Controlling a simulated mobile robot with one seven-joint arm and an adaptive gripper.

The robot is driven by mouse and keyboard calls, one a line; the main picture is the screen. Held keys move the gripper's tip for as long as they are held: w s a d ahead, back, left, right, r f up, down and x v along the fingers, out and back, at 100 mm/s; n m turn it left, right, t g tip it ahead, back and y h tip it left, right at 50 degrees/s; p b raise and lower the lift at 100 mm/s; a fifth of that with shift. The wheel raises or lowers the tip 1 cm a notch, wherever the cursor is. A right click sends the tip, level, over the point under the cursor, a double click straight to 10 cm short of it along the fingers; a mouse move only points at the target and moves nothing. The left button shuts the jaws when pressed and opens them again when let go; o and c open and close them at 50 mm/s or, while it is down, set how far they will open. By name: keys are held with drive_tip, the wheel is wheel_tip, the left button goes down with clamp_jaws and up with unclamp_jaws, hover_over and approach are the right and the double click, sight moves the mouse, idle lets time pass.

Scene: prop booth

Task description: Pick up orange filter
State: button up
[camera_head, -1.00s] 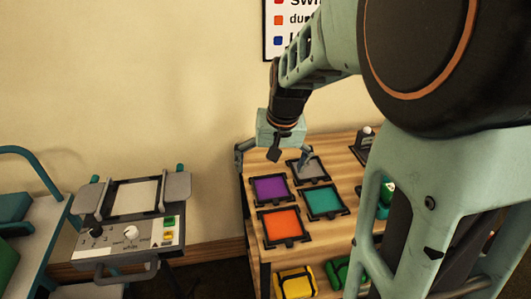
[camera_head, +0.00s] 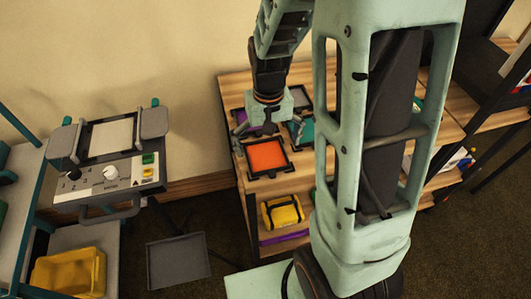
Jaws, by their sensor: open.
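The orange filter (camera_head: 266,156) is a flat orange square in a black frame, lying at the front left of the wooden shelf top. My gripper (camera_head: 268,137) is open and empty, at the far edge of the orange filter, with its fingers spread to the left and right. I cannot tell if the fingers touch the frame. A purple filter (camera_head: 239,118) and a teal filter (camera_head: 308,133) lie behind it, partly hidden by my gripper and arm. A grey filter (camera_head: 291,97) lies farther back.
A control stand (camera_head: 130,175) with knobs, buttons and a pale panel stands at the left. A yellow bundle (camera_head: 282,211) sits on the shelf below. A yellow bin (camera_head: 68,272) is at the lower left. A dark tray (camera_head: 178,262) is low at the centre left.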

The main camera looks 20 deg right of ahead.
sight(267, 159)
wheel_tip(267, 159, down, 3)
drive_tip(key=shift+a+f, duration=0.1)
drive_tip(key=shift+f, duration=0.1)
drive_tip(key=c, duration=1.5)
drive_tip(key=shift+o, duration=0.2)
drive_tip(key=shift+r, duration=0.1)
